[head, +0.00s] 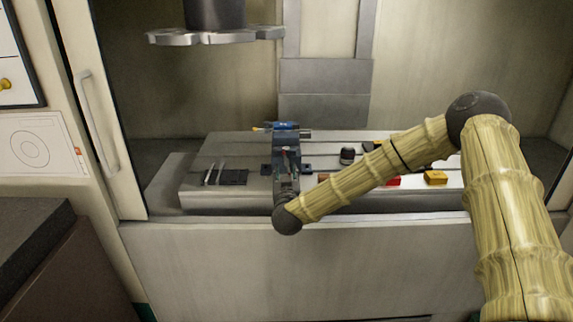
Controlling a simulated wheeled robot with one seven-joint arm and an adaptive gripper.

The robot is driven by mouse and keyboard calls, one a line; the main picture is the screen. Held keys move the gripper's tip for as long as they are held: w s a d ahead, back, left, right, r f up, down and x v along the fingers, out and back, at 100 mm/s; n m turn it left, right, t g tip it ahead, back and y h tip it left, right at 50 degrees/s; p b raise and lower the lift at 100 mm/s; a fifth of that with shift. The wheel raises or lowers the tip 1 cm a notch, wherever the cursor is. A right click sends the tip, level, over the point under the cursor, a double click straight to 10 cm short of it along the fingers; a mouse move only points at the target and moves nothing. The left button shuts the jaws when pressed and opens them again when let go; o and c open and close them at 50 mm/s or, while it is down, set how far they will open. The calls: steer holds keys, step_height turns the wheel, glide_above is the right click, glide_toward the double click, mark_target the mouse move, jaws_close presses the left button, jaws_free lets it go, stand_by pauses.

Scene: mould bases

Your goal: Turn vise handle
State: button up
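A dark blue-grey vise (280,143) is on the slotted machine table, left of the middle of the head view. My arm comes in from the right and ends in a dark round wrist joint at the table's front edge. My gripper (287,176) points away from that joint, over the near part of the vise, and hides some of it. Its fingers are too small and dark to tell open from shut. I cannot make out the vise handle or whether my gripper touches it. A bright blue piece with an orange tip (258,129) lies at the vise's far end.
The grey table (215,149) also bears dark tools (233,177) at left, a dark cylinder (347,155), and red (393,181) and yellow (436,178) blocks at right. A spindle with a tool disc (215,36) hangs above left. An open door with a handle (97,120) stands at left.

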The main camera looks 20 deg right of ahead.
mark_target(287, 166)
steer(key=shift+p+x, duration=0.45)
steer(key=shift+x, duration=2.25)
steer(key=shift+s+d, duration=0.1)
steer(key=shift+d, duration=0.05)
jaws_close()
